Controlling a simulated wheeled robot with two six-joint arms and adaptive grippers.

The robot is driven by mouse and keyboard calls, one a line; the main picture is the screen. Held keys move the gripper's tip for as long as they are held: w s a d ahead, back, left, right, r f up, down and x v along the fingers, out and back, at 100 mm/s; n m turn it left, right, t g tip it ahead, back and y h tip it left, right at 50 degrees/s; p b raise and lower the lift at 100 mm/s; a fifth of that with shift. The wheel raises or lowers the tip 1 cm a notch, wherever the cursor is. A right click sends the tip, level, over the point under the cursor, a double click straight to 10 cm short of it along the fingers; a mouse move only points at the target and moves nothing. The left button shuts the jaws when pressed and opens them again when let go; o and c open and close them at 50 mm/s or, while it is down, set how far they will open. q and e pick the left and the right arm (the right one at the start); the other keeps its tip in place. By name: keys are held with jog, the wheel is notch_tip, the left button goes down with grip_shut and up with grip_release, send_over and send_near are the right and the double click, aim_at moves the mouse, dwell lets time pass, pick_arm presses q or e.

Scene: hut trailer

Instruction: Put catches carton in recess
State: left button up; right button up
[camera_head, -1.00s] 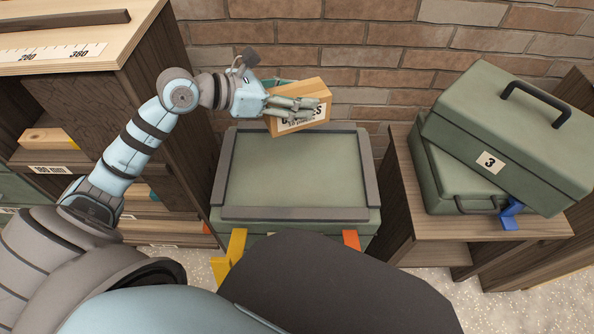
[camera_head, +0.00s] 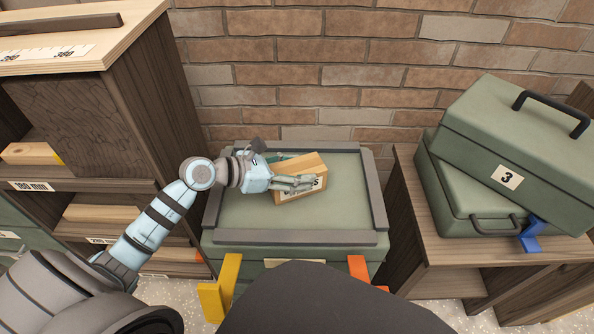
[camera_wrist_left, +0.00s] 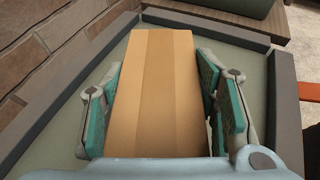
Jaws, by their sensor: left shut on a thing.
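The catches carton (camera_head: 305,171) is a tan box with a partly covered black-on-white label. My left gripper (camera_head: 292,184) is shut on it, its fingers on either side. The left wrist view shows the carton (camera_wrist_left: 158,85) between the teal finger pads. The recess (camera_head: 255,213) is the green top of a case, framed by raised grey rails (camera_head: 300,238). The carton is over the recess, towards its back. I cannot tell whether its underside touches the surface. My right gripper is not in view.
A wooden shelf unit (camera_head: 140,110) stands at left and a brick wall (camera_head: 300,80) behind. Yellow (camera_head: 220,285) and orange (camera_head: 360,268) latches are at the case's front.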

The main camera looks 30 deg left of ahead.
pick_arm(q)
jog(key=o, duration=1.6)
jog(key=shift+r, duration=0.1)
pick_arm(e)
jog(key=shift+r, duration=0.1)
pick_arm(q)
jog(key=p+v, duration=0.6)
jog(key=v, duration=0.6)
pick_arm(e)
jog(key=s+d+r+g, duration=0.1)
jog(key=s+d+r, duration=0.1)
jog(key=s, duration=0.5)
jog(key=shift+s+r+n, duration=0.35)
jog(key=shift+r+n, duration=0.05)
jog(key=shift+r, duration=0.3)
